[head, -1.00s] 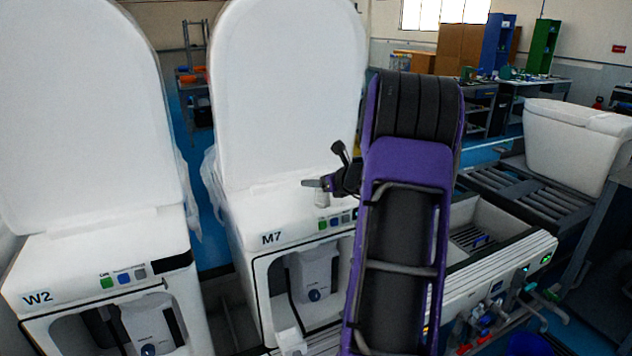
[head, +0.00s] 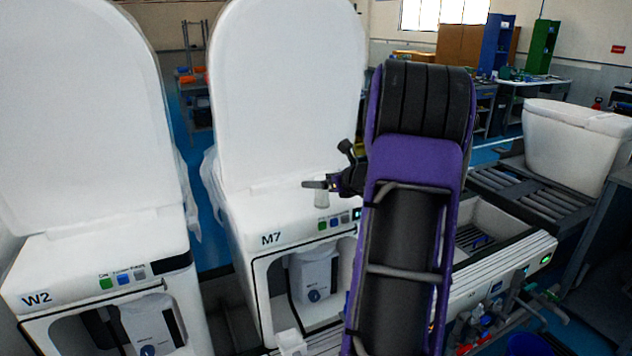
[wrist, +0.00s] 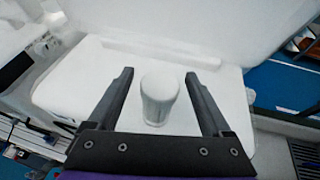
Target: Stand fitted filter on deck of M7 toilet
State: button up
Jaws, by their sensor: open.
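The filter (head: 321,199) is a small whitish cylinder standing upright on the deck (head: 285,212) of the white M7 toilet (head: 245,240). In the wrist view the filter (wrist: 159,97) stands between the two dark fingers of my gripper (wrist: 160,88), with a gap on each side. My gripper (head: 316,184) is open, and in the head view its fingers are at the height of the filter's top. The filter's base appears to rest on the white deck (wrist: 75,85). My purple arm hides the right part of M7.
M7's raised lid (head: 290,90) stands behind the filter. The W2 toilet (head: 95,270) with its raised lid is to the left. A grey bin (head: 490,222) and a roller conveyor (head: 540,195) with a white tank (head: 575,145) lie to the right.

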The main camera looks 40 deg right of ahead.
jog(key=v, duration=0.9)
jog(key=shift+s, duration=0.15)
